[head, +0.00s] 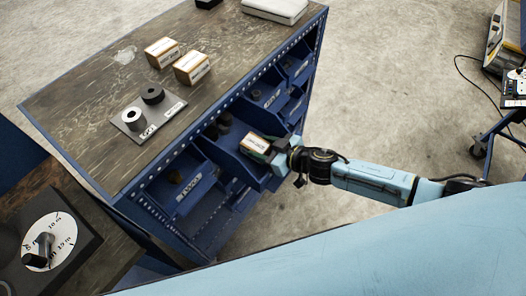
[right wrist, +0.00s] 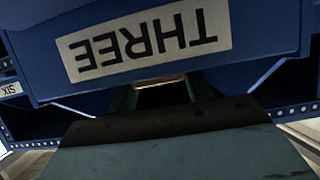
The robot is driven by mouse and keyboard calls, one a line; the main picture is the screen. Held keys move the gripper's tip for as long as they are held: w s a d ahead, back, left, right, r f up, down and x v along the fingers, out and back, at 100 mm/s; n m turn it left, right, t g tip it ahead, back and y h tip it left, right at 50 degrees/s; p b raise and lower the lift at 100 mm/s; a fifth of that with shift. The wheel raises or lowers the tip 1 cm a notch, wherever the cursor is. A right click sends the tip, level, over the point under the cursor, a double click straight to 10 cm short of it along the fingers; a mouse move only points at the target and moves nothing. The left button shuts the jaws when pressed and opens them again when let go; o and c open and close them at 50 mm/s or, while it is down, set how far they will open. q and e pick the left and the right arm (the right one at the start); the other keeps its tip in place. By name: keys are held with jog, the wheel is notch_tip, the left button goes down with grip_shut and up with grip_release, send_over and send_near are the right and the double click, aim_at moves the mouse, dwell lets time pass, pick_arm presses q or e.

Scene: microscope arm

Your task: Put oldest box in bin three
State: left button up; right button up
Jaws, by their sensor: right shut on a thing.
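My right gripper (head: 272,151) is shut on a small white box with orange edges (head: 255,143). The gripper comes in from the right over the front of an open blue bin (head: 233,163), and the box is over or just inside that bin. I cannot tell whether it touches the bin. In the right wrist view a white label reading THREE (right wrist: 145,40), upside down, is on the blue front close to my gripper (right wrist: 160,90); most of the box is hidden there. Two similar boxes, one (head: 162,52) behind the other (head: 192,67), stand on the bench. My left gripper is out of view.
Dark round parts (head: 222,126) lie at the back of the same bin. Another blue bin (head: 190,188) is to its left, and more bins (head: 270,97) are beyond. The worn wooden bench top (head: 85,95) holds a plate with black and metal cylinders (head: 150,112). A dial (head: 50,242) is lower left.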

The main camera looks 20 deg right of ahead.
jog(key=shift+f, duration=0.75)
jog(key=shift+f, duration=0.1)
jog(key=shift+f+b, duration=0.15)
jog(key=shift+b, duration=0.15)
jog(key=o, duration=1.2)
jog(key=shift+r, duration=0.3)
jog(key=v, duration=1.2)
jog(key=shift+p, duration=0.4)
jog(key=shift+f, duration=0.1)
